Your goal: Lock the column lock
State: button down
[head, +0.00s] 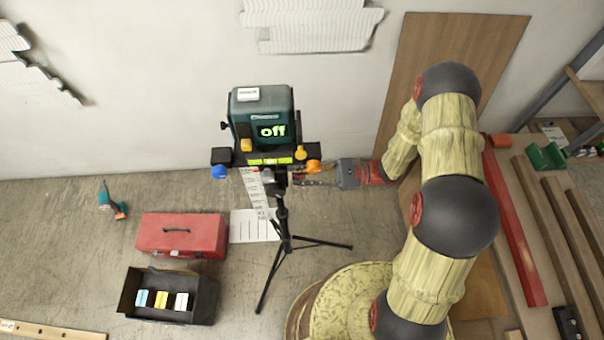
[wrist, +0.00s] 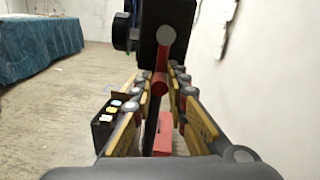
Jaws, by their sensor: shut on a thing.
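A dark green device (head: 262,112) with a lit "off" display stands on a black tripod (head: 284,225). My gripper (head: 293,177) reaches in from the right, at the top of the tripod's column just below the device. In the wrist view my gripper (wrist: 161,80) has its fingers on both sides of a red lever (wrist: 159,88) and is shut on it. I take this lever to be the column lock; its lettering, if any, does not show. The dark device and a grey round knob (wrist: 166,35) stand above it. The head view hides the lever behind the gripper and mount.
Blue (head: 219,172) and orange (head: 313,166) knobs stick out near the device's base. A red toolbox (head: 181,235) and an open black box (head: 128,288) stand on the floor at left. The wall is close behind the tripod. A wooden board (head: 425,60) leans there.

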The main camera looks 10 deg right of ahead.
jog(key=shift+s+f, duration=0.1)
jog(key=shift+s, duration=0.05)
jog(key=c, duration=1.8)
grip_release()
jog(key=shift+o, duration=0.2)
jog(key=d, duration=1.2)
jog(key=shift+s, duration=0.15)
